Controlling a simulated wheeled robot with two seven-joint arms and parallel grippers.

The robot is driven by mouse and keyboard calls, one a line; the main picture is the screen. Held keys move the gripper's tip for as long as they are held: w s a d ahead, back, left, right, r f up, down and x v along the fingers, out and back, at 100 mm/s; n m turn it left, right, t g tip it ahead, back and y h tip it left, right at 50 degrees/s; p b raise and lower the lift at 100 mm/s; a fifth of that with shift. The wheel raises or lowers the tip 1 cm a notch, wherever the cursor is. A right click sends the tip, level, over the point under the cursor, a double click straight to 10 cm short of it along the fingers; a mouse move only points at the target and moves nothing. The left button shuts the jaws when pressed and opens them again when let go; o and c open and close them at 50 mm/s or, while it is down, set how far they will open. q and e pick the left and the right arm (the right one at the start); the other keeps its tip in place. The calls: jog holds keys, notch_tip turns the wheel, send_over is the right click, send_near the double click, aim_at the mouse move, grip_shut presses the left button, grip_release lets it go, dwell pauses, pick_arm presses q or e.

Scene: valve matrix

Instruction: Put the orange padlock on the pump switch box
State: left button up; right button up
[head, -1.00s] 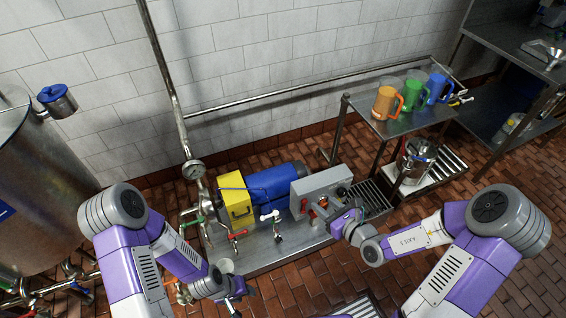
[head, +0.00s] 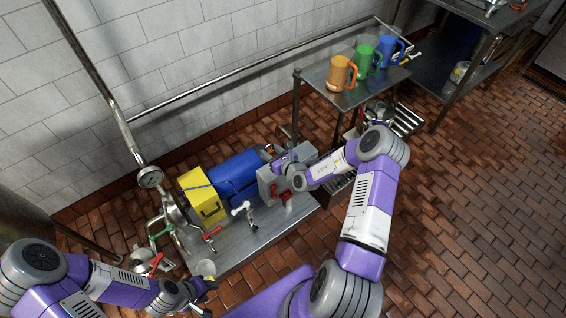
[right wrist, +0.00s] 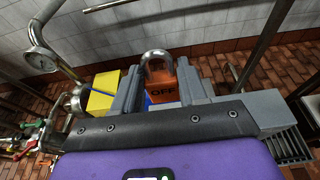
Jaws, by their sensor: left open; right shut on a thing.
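The orange padlock (right wrist: 164,90) is upright between the fingers of my right gripper (right wrist: 160,92) in the right wrist view, its steel shackle up and "OFF" on its face. My right gripper (head: 280,164) is shut on it. In the head view it is at the top of the grey pump switch box (head: 266,187), where the hand hides most of the padlock. The box also shows in the right wrist view (right wrist: 252,108), below and right of the padlock. I cannot tell whether they touch. My left gripper (head: 203,290) is open and empty near the skid's front left.
A blue motor (head: 235,178) and yellow box (head: 202,196) stand left of the switch box on a steel skid (head: 262,235). Red and white valve handles stick up in front. A pressure gauge (head: 150,177) stands at the left. Several mugs sit on a shelf (head: 337,95) behind.

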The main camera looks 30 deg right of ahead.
notch_tip(320, 180, down, 9)
jog(key=b, duration=0.3)
jog(key=shift+f, duration=0.1)
jog(key=shift+f, duration=0.15)
jog(key=o, duration=1.1)
